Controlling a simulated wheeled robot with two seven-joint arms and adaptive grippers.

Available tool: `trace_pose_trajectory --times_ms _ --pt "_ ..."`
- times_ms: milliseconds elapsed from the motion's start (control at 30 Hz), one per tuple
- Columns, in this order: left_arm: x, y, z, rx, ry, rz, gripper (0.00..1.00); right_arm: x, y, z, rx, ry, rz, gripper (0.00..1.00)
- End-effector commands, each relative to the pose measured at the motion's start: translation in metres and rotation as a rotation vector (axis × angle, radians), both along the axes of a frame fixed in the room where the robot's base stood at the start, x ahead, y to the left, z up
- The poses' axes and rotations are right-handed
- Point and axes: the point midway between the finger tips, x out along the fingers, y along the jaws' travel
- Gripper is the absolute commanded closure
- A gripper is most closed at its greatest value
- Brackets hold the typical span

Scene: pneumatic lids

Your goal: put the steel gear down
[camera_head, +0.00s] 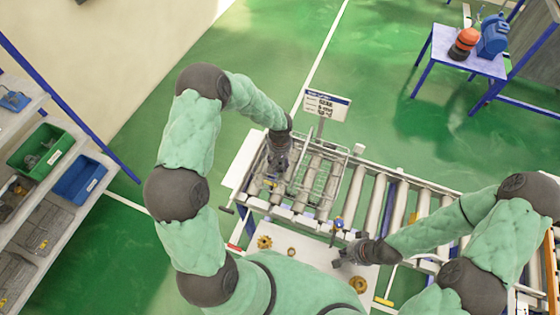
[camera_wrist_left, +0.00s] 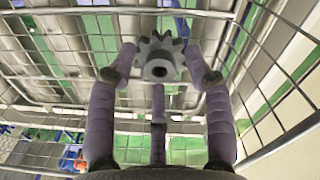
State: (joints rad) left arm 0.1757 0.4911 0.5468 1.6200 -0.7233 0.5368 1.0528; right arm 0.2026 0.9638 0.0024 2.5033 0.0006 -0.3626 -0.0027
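The steel gear (camera_wrist_left: 160,58) is a grey toothed wheel with a dark centre hole. In the left wrist view it sits between the fingertips of my left gripper (camera_wrist_left: 160,62), which close on it from both sides. In the head view my left gripper (camera_head: 277,168) points down into the left part of a wire basket (camera_head: 346,172), and the gear is hidden there. Basket mesh (camera_wrist_left: 265,100) surrounds the fingers in the wrist view. My right gripper (camera_head: 340,258) is low over the white table (camera_head: 310,270); its finger opening is too small to tell.
The basket stands on a roller conveyor (camera_head: 376,203), with a sign (camera_head: 326,105) behind it. Brass-coloured gears (camera_head: 264,242) (camera_head: 358,285) lie on the white table. A shelf with a green bin (camera_head: 41,150) and a blue bin (camera_head: 80,180) stands left.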

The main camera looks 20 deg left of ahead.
Motion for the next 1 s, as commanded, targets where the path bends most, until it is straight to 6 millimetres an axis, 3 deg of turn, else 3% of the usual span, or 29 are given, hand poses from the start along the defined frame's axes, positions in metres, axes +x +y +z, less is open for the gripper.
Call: trace_pose_trajectory --times_ms 267,700,1000 --pt "0.0 0.0 0.003 -0.001 0.001 0.0 0.49 0.0 0.0 0.005 0.0 0.0 0.0 1.0" --pt "0.001 0.0 0.087 -0.001 -0.003 0.001 0.49 0.0 0.0 0.041 0.0 0.0 0.0 1.0" --pt "0.0 0.0 0.119 -0.001 0.001 0.0 0.49 0.0 0.0 0.054 0.0 0.0 0.0 1.0"
